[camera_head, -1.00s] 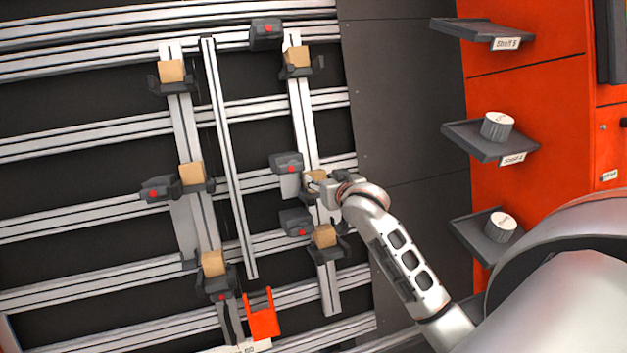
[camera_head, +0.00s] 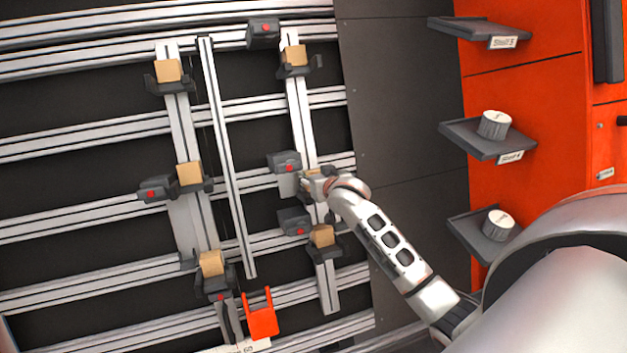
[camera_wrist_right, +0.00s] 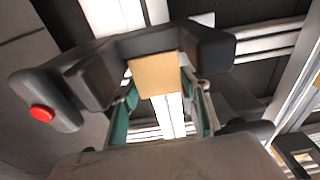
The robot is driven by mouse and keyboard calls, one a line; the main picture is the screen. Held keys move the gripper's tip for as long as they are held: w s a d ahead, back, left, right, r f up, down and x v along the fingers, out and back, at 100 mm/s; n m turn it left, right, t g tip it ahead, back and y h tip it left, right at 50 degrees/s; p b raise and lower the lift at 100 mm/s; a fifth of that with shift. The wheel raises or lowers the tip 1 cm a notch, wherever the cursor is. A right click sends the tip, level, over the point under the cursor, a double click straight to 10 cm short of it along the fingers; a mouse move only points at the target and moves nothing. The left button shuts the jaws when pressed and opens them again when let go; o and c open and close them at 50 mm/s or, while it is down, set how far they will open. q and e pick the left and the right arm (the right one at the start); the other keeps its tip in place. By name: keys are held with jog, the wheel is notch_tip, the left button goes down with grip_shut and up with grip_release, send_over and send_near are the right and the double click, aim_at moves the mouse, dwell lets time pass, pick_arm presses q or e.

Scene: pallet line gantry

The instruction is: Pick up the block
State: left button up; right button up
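A tan wooden block (camera_wrist_right: 155,75) sits in a dark holder (camera_wrist_right: 111,61) in the right wrist view. In the head view this block is mostly hidden behind my right gripper (camera_head: 316,183), at the middle of the right-hand upright rail. The right gripper's fingers, with teal inner pads, are spread on either side of the block in the wrist view. I cannot tell whether the pads touch it. Other tan blocks sit in holders at the rail's top (camera_head: 295,55) and lower down (camera_head: 323,235), and on the left-hand rail (camera_head: 189,173). My left gripper is not in view.
Dark units with red buttons stand close to the gripper, one above left (camera_head: 285,162) and one below left (camera_head: 294,220). An orange fork-shaped part (camera_head: 262,316) is at the bottom. Grey shelves (camera_head: 487,139) are on the orange wall at right.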

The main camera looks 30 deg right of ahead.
jog(key=c, duration=0.6)
jog(key=shift+r, duration=0.1)
